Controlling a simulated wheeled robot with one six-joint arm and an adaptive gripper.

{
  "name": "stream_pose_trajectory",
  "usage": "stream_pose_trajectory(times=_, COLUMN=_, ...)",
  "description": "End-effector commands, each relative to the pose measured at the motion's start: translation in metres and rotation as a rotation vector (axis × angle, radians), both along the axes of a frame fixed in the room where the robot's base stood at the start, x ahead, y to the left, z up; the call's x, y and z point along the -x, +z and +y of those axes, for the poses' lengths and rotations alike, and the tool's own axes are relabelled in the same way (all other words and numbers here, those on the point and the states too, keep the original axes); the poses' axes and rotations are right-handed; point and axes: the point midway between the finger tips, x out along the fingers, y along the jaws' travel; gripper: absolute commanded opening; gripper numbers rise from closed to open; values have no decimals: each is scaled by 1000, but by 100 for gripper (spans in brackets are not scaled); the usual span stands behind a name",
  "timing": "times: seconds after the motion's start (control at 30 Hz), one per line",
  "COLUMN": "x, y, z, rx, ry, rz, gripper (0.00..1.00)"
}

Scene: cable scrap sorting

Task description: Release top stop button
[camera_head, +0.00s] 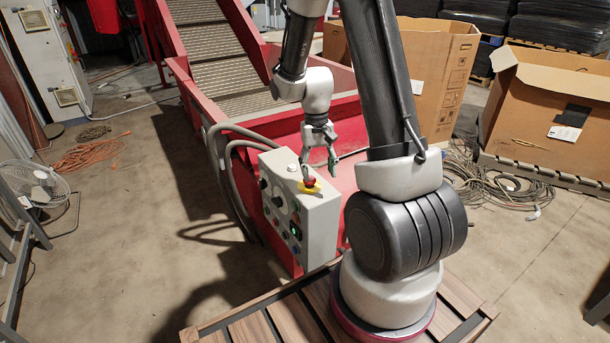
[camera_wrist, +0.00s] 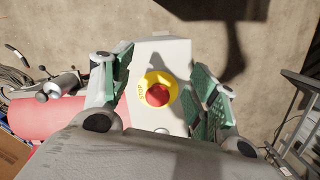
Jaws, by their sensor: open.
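The top stop button (camera_head: 310,181) is a red mushroom knob on a yellow disc, on the top face of a light grey control box (camera_head: 318,222). In the wrist view the red knob (camera_wrist: 158,95) and its yellow ring (camera_wrist: 150,79) lie between my fingers. My gripper (camera_head: 319,168) points down above the button, with its fingers spread. In the wrist view my gripper (camera_wrist: 160,88) is open, with green finger pads on both sides of the knob and gaps to it. I cannot tell the exact height of the fingertips over the box.
The box front carries several smaller buttons and knobs. A red conveyor (camera_head: 215,50) stands behind the box, with grey hoses (camera_head: 228,165) at its left. A fan (camera_head: 35,183) stands at the left. Cardboard boxes (camera_head: 545,110) and coiled cables (camera_head: 490,185) lie at the right.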

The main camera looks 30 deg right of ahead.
Motion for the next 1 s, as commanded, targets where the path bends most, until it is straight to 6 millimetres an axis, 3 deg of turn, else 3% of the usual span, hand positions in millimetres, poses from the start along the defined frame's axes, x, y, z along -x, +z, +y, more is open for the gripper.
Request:
stream_pose_trajectory(times=0.03, x=-19, y=-6, z=-2, rx=8, ry=-27, rz=-38, gripper=59)
stream_pose_trajectory(times=0.1, x=-39, y=0, z=-5, rx=18, ry=-63, rz=-104, gripper=59)
stream_pose_trajectory(times=0.2, x=-50, y=-3, z=-6, rx=25, ry=-107, rz=-146, gripper=59)
stream_pose_trajectory(times=0.63, x=-48, y=-66, z=-6, rx=26, ry=-115, rz=-142, gripper=59)
stream_pose_trajectory(times=1.0, x=-49, y=-77, z=-6, rx=26, ry=-114, rz=-145, gripper=59)
